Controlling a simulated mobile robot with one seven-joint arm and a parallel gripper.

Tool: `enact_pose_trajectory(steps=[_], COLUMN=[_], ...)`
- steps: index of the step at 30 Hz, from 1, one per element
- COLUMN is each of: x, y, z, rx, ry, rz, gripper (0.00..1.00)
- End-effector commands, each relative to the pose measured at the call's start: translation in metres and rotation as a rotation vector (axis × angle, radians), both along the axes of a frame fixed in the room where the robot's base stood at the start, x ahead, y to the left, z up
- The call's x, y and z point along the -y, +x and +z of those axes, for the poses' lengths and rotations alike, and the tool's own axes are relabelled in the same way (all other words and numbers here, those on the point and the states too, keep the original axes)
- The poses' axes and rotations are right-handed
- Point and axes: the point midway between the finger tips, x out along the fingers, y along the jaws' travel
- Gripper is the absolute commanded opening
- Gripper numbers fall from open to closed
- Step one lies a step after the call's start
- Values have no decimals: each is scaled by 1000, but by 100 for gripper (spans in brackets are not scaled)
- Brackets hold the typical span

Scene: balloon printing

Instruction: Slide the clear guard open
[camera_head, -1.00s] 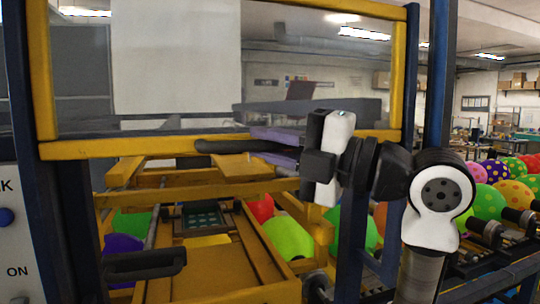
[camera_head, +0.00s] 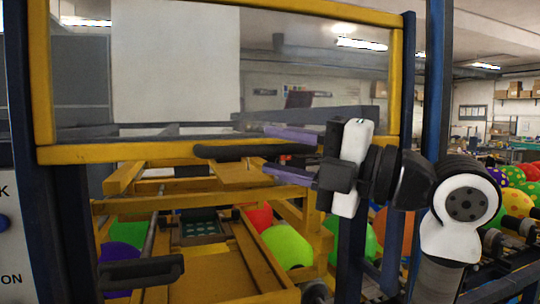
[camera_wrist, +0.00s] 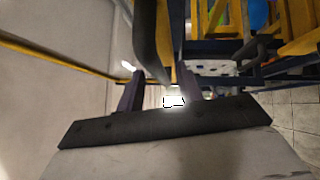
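The clear guard (camera_head: 310,75) is a see-through panel in a yellow frame, upright across the upper part of the machine. Its lower yellow bar sits above the yellow mechanism. A black bar handle (camera_head: 225,151) runs along that lower bar; in the wrist view the handle (camera_wrist: 149,40) reaches in between my fingers. My gripper (camera_head: 266,150) comes from the right with two purple fingers apart, one above and one below the handle. In the wrist view my gripper (camera_wrist: 158,72) shows a gap between its fingers; contact with the handle cannot be told.
Below the guard are yellow rails (camera_head: 180,185) and a second black handle (camera_head: 140,272). A blue post (camera_head: 432,90) stands behind my arm. Colourful balloons (camera_head: 288,247) lie inside the machine, and more (camera_head: 512,175) are at the right. A control panel is at the left edge.

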Motion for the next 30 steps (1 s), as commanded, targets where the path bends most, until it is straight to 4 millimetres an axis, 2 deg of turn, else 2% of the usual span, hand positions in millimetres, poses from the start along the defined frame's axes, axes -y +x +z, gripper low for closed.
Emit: enact_pose_trajectory(steps=[1, 9, 15, 20, 30], x=[10, 65, 92, 101, 102], y=[-5, -33, -46, -50, -51], z=[-6, -13, -16, -16, -16], rx=[2, 2, 1, 0, 0], ry=[2, 2, 1, 1, 0], rz=[-3, -2, -2, 0, 0], gripper=[36, 36, 36, 36, 36])
